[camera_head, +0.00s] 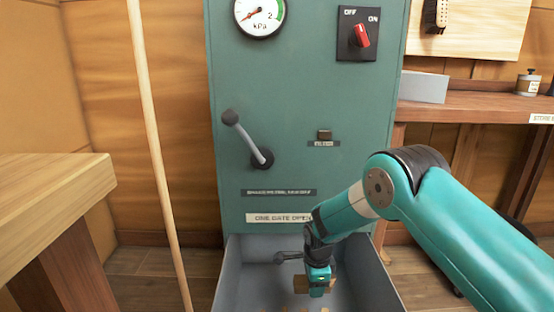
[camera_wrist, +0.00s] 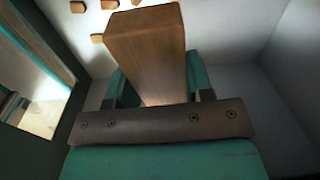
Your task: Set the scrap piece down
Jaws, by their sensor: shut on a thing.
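My gripper (camera_head: 318,284) is shut on the scrap piece, a brown wooden block (camera_head: 300,284), inside the outline of the grey bin (camera_head: 232,272) at the bottom of the head view. In the wrist view the block (camera_wrist: 146,50) stands out long between the two teal fingers, with its far end toward the bin's floor. Several small wooden pieces (camera_wrist: 97,38) lie on the pale floor beyond it. I cannot tell whether the block touches the floor.
A green cabinet (camera_head: 300,100) stands behind the bin, with a lever (camera_head: 247,138), a kPa gauge (camera_head: 259,14) and a red switch (camera_head: 361,35). A pole (camera_head: 155,140) leans at left, by a wooden bench (camera_head: 50,180). A shelf (camera_head: 480,100) is at right.

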